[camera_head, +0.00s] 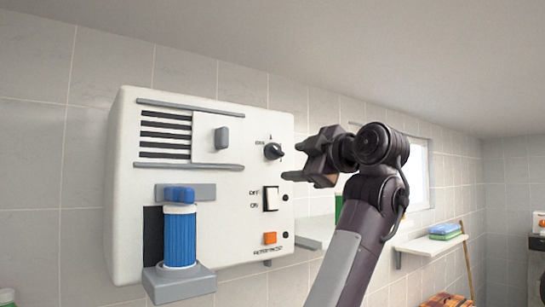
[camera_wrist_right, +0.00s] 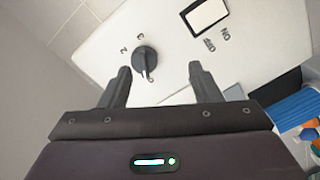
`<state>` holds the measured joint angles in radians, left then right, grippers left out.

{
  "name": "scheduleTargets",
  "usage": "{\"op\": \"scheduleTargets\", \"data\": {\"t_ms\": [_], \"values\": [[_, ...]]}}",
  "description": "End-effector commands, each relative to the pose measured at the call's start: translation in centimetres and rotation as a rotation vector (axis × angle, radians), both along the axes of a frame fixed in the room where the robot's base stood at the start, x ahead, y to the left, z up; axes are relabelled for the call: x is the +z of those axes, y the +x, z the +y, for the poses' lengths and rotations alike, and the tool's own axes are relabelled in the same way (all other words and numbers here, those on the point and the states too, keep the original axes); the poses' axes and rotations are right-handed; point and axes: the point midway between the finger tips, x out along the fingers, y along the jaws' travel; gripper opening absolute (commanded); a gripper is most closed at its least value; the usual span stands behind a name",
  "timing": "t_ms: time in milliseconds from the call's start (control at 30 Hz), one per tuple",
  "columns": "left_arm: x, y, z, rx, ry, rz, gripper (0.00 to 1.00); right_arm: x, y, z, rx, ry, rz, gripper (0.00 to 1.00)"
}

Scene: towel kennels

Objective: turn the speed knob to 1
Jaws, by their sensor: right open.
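The speed knob (camera_head: 273,151) is a small dark round knob at the upper right of a white wall-mounted box (camera_head: 228,220). In the right wrist view the knob (camera_wrist_right: 146,58) lies ahead of the open fingers (camera_wrist_right: 160,72), nearer the left finger. My left gripper is not in view.
Below the knob are a white rocker switch (camera_head: 270,199) and an orange button (camera_head: 269,238). A grey-handled sliding cover (camera_head: 222,137) and a blue cylinder (camera_head: 179,238) are on the box's left part. A wall shelf (camera_head: 431,243) with folded cloths (camera_head: 444,230) is at right.

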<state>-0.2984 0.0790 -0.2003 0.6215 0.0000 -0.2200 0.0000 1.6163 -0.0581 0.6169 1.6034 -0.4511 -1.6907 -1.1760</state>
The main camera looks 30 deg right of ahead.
Motion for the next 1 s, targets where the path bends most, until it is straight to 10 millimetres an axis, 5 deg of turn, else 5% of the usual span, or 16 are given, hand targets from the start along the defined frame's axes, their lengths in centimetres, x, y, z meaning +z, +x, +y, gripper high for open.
{"op": "scheduleTargets", "data": {"t_ms": [167, 633, 1000], "values": [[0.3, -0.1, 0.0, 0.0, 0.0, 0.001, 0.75, 2.7, -1.4, -0.1, 0.021, -0.032, -0.046, 0.57], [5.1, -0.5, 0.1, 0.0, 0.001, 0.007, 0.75, 3.0, 5.0, 0.5, 0.021, -0.033, -0.045, 0.57], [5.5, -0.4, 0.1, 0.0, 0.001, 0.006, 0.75, 2.6, 6.1, 0.5, 0.02, -0.032, -0.049, 0.57]]}}
